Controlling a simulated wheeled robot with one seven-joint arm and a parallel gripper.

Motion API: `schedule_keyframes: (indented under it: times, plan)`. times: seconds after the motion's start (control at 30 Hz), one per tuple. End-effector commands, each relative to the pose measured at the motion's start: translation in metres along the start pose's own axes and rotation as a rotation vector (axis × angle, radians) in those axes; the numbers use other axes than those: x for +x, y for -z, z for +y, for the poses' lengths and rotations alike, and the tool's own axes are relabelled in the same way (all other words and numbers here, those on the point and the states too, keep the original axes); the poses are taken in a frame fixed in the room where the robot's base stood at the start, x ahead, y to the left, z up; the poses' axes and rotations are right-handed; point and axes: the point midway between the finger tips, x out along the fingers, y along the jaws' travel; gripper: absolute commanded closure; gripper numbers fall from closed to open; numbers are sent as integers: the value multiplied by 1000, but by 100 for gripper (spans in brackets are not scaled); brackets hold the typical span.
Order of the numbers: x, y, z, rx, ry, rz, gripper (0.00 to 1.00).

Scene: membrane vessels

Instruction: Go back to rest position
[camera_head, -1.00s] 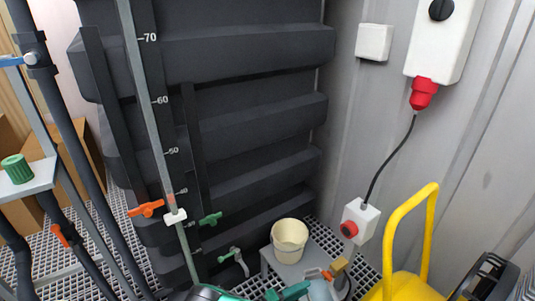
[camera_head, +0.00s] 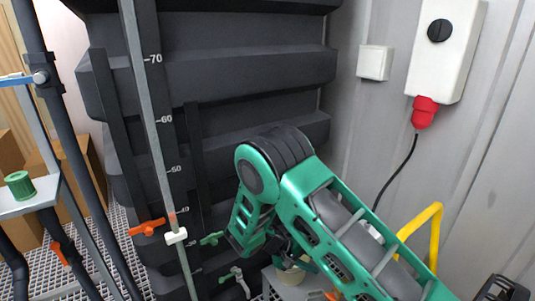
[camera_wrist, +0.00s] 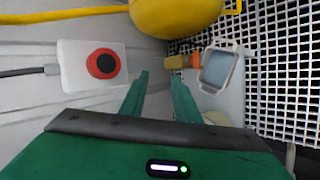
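My green arm rises into the head view from the lower right and bends at an elbow in front of the dark ribbed tank. My gripper is mostly hidden behind the arm there. In the wrist view, my gripper (camera_wrist: 159,75) shows two green fingers set apart, with only grey wall and floor visible between them. It is open and holds nothing. The cream bucket (camera_wrist: 216,118) is partly hidden behind the right finger; in the head view the arm covers much of it.
The dark tank (camera_head: 230,65), orange valve handle (camera_head: 147,227) and green valve handle (camera_head: 211,239) stand near the arm.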

Motion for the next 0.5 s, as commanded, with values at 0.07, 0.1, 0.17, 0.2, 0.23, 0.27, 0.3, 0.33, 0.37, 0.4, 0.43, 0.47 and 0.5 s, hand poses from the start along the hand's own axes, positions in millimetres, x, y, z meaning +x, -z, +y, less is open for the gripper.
schedule_keyframes:
  times: [0.07, 0.1, 0.17, 0.2, 0.23, 0.27, 0.3, 0.33, 0.37, 0.4, 0.43, 0.47, 0.5]
  plan:
    - [-7, 0, 20, 16, 52, -9, 71]
    - [-9, 0, 28, 23, 77, -13, 71]
    - [-14, -1, 41, 32, 114, -16, 71]
    - [-17, -2, 49, 39, 137, -18, 71]
    - [-18, -3, 56, 43, 156, -19, 71]
    - [-20, -4, 62, 50, 173, -20, 71]
    - [-24, -5, 71, 56, 197, -20, 71]
    - [-25, -6, 77, 62, 214, -21, 71]
    - [-27, -8, 84, 67, 231, -20, 71]
    - [-30, -10, 92, 74, 254, -20, 71]
    - [-32, -12, 99, 79, 271, -18, 71]
    - [-34, -13, 105, 84, 288, -17, 71]
    - [-36, -16, 114, 92, 309, -15, 71]
